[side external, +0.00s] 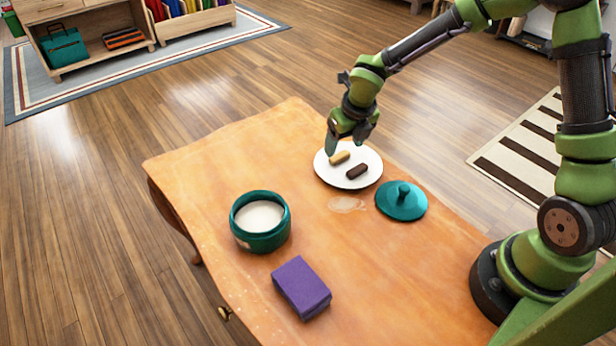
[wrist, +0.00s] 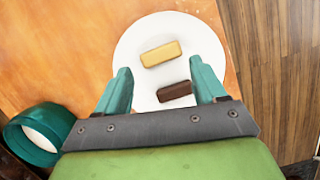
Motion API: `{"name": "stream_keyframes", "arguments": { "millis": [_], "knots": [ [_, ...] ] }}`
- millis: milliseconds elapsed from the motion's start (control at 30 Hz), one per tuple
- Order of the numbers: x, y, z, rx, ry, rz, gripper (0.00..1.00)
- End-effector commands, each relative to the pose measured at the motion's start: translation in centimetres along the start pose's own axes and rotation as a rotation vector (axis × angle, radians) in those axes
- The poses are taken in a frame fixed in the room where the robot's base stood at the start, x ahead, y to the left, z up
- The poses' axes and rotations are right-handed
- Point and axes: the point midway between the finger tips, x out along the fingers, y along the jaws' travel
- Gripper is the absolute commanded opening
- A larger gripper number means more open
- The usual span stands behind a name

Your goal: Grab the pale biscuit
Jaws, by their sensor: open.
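The pale biscuit (side external: 340,157) lies on a white plate (side external: 358,182) near the far right edge of the wooden table. In the wrist view the pale biscuit (wrist: 161,54) is a light bar beyond my fingertips. A dark brown biscuit (side external: 357,171) lies beside it on the same plate; in the wrist view it (wrist: 174,92) sits nearer, between my fingers. My gripper (side external: 348,141) is above the plate, close to the pale biscuit. In the wrist view my gripper (wrist: 160,80) is open, with its teal fingers apart and nothing held.
A teal pot (side external: 261,238) of white contents stands left of the plate. A teal lid (side external: 401,201) with a knob lies right of the plate, by a wet-looking spot (side external: 347,204). A purple block (side external: 301,287) is near the front.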

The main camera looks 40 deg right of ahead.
Motion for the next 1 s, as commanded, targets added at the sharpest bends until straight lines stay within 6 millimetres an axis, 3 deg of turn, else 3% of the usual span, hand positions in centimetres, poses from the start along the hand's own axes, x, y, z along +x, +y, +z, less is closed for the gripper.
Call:
{"name": "stream_keyframes", "arguments": {
  "millis": [200, 500, 767, 1000],
  "knots": [
    [3.3, -0.1, 0.0, 0.000, 0.002, 0.000, 0.70],
    [4.0, -0.1, 0.1, 0.002, -0.001, 0.000, 0.70],
    [3.9, -0.1, 0.1, 0.002, 0.000, 0.000, 0.35],
    [3.9, -0.1, 0.1, 0.002, -0.001, 0.000, 0.35]
  ]
}}
